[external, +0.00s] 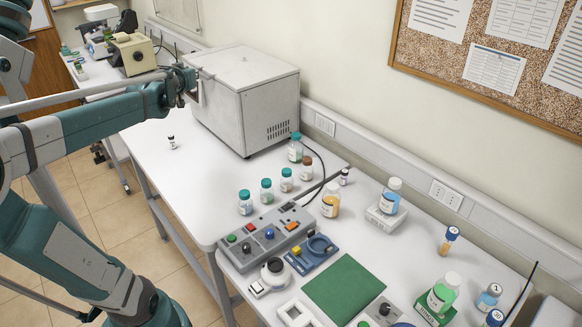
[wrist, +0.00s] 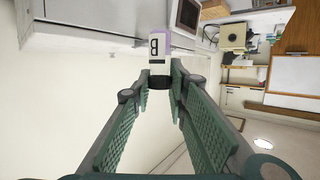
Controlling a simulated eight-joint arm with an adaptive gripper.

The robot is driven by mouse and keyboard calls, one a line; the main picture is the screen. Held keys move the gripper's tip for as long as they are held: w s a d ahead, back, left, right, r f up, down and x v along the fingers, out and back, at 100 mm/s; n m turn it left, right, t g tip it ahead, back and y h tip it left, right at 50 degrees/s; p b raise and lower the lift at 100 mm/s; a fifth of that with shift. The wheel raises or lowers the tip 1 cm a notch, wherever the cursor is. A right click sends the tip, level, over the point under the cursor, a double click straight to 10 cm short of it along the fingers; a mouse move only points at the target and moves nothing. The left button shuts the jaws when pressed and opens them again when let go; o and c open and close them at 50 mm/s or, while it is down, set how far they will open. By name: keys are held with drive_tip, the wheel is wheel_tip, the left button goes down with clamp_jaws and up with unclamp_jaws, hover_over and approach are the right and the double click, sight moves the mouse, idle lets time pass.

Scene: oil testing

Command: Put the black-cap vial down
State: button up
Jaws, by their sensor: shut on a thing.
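My gripper (wrist: 163,82) is shut on a small white-labelled vial (wrist: 158,50) marked "B". The vial's black cap (wrist: 163,84) sits between the fingertips in the wrist view, and its far end looks pale purple. In the external view my gripper (external: 188,84) is held up in front of the left side of the big grey-white box machine (external: 242,95). The held vial cannot be made out there. Another small black-topped vial (external: 172,142) stands upright on the white table, below and left of my gripper.
Several teal-capped jars (external: 266,190) stand right of the machine, with a control panel (external: 265,232) in front of them. Another small black-capped vial (external: 344,177) stands further right. A microscope (external: 101,30) is at the far left. The white table (external: 185,190) is clear left of the jars.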

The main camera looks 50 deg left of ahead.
drive_tip(key=s+a+n+g+y, duration=0.1)
drive_tip(key=s+a, duration=0.4)
drive_tip(key=s, duration=0.2)
wheel_tip(320, 180, down, 26)
drive_tip(key=shift+w+f, duration=0.2)
drive_tip(key=shift+w, duration=0.1)
drive_tip(key=shift+d, duration=0.1)
idle(0.4)
drive_tip(key=shift+f+b, duration=1.1)
drive_tip(key=shift+f, duration=1.8)
drive_tip(key=shift+f, duration=0.1)
drive_tip(key=shift+f+b, duration=0.7)
drive_tip(key=shift+f, duration=1.3)
drive_tip(key=shift+f, duration=0.15)
